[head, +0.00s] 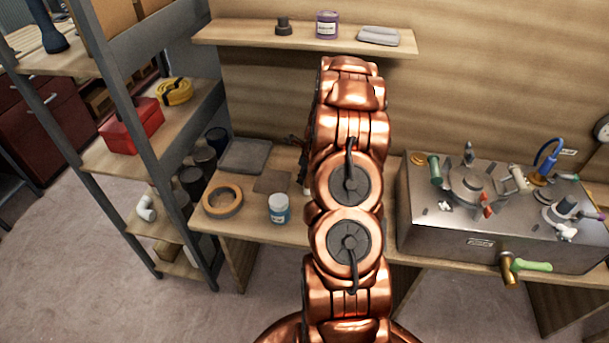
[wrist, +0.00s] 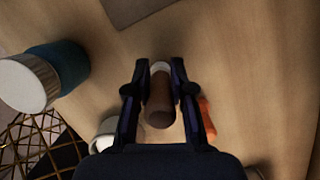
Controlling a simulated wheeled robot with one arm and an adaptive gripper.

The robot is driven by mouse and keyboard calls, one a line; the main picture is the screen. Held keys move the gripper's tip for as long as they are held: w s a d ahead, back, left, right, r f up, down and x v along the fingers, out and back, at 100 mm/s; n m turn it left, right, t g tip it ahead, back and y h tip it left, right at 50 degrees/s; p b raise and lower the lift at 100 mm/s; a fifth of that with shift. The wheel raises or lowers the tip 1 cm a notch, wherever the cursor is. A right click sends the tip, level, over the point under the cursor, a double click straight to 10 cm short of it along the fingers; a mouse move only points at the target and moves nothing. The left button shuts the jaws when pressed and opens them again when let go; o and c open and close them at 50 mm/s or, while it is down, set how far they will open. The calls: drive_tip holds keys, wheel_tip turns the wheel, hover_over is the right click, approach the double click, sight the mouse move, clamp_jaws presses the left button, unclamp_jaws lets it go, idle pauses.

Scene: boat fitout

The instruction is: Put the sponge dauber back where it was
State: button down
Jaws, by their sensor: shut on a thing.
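In the wrist view my gripper (wrist: 160,76) is shut on a brown cylinder with a pale end, which I take to be the sponge dauber (wrist: 159,106). The dauber sits between the two dark fingers, over the wooden bench top. I cannot tell whether it touches the wood. In the head view my copper arm hides the dauber and most of the gripper. A jar with a white lid and blue body (wrist: 62,66) stands left of the gripper in the wrist view; it also shows on the bench in the head view (head: 279,210).
A tape roll (head: 222,202), a brown square (head: 272,181) and a grey mat (head: 246,155) lie on the bench's left. A metal tank with fittings (head: 480,239) fills the right. A wall shelf (head: 240,37) carries a purple tin (head: 326,25). An orange thing (wrist: 207,118) lies right of the gripper.

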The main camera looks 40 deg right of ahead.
drive_tip(key=shift+f, duration=0.15)
drive_tip(key=c, duration=1)
unclamp_jaws()
drive_tip(key=b+v, duration=0.3)
drive_tip(key=v, duration=0.9)
drive_tip(key=shift+b, duration=0.35)
drive_tip(key=s+a+r+n+g, duration=0.1)
drive_tip(key=s+a+r+n, duration=0.15)
drive_tip(key=a+n, duration=0.4)
drive_tip(key=s+a+r+n+g+y, duration=0.15)
drive_tip(key=a+r+n, duration=0.25)
drive_tip(key=a, duration=0.6)
drive_tip(key=s+a+r+n+h, duration=0.1)
drive_tip(key=s+a+r+n, duration=0.3)
drive_tip(key=a, duration=0.5)
drive_tip(key=s+a+n+g, duration=0.1)
drive_tip(key=s+a+n, duration=0.5)
drive_tip(key=s+n, duration=0.3)
drive_tip(key=s+a+r+n+g+h, duration=0.1)
drive_tip(key=s+a+n, duration=0.5)
drive_tip(key=s+n, duration=0.4)
drive_tip(key=shift+s, duration=0.65)
